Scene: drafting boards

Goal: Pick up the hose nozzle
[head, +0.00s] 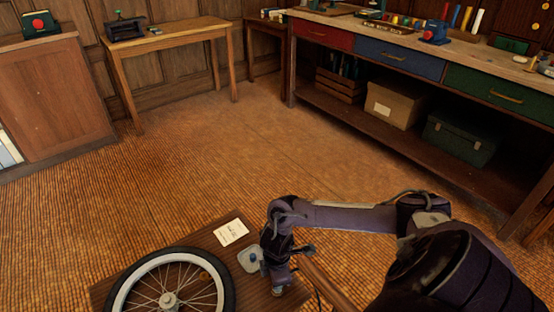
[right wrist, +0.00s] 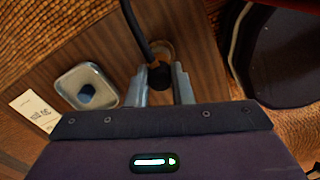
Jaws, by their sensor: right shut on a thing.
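The hose nozzle (right wrist: 160,77) appears as a small dark piece in the right wrist view, with a black hose (right wrist: 134,25) running up from it. My right gripper (right wrist: 160,68) is shut on it, one grey finger on each side. The nozzle is close over the brown wooden board; I cannot tell whether it touches. In the head view my right gripper (head: 278,288) points down at the board, and the nozzle is too small to make out there. My left gripper is not in view.
A spoked wheel (head: 118,297) lies on the wooden board (head: 203,240). A pale dish (head: 245,266) with a blue thing in it and a white card (head: 230,232) lie near my right gripper. The ribbed floor beyond is clear up to the workbench (head: 395,58).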

